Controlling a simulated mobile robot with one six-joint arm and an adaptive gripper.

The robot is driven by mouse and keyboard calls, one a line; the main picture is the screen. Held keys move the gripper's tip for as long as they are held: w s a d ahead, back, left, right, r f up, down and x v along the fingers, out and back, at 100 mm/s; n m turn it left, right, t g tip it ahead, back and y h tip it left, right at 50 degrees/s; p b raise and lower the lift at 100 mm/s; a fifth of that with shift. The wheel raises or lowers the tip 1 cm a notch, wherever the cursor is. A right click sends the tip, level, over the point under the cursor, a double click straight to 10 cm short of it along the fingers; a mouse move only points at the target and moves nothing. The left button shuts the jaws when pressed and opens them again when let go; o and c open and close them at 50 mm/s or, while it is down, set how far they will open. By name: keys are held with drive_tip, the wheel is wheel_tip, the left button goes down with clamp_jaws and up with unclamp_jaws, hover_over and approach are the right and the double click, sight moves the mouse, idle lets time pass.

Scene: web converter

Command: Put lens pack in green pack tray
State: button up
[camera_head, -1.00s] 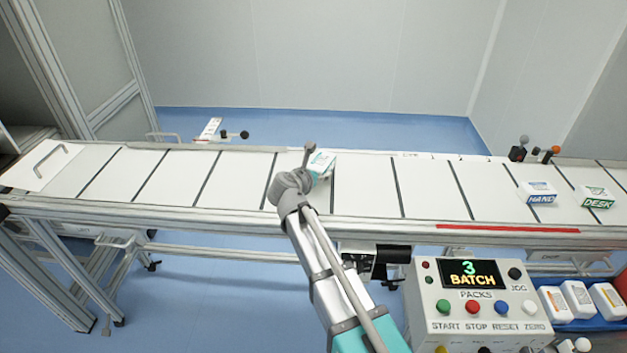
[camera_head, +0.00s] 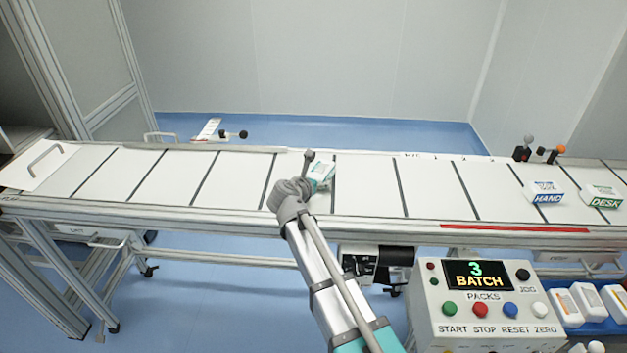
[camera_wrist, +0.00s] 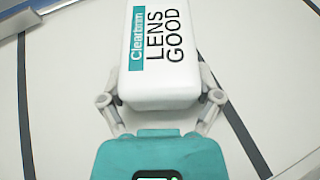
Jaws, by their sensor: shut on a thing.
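In the head view, the lens pack (camera_head: 320,173) shows at the end of my arm over the middle of the white conveyor (camera_head: 367,190). My gripper's fingers are largely hidden there by my wrist. I cannot tell how high the pack is above the belt. No green pack tray is recognisable in these views.
A HAND pack (camera_head: 546,192) and a DESK pack (camera_head: 602,196) sit on the belt at the right. A control box (camera_head: 480,305) stands in front, its display reading "3 BATCH". The belt's left part is clear.

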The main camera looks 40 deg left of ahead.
drive_tip(key=shift+f, duration=0.15)
drive_tip(key=o, duration=1)
drive_tip(key=shift+o, duration=0.2)
drive_tip(key=shift+r, duration=0.2)
drive_tip(key=p+v, duration=0.4)
drive_tip(key=v, duration=0.6)
drive_tip(key=shift+s+r, duration=0.15)
drive_tip(key=shift+s, duration=0.05)
drive_tip(key=shift+p+v, duration=0.3)
drive_tip(key=shift+v, duration=0.45)
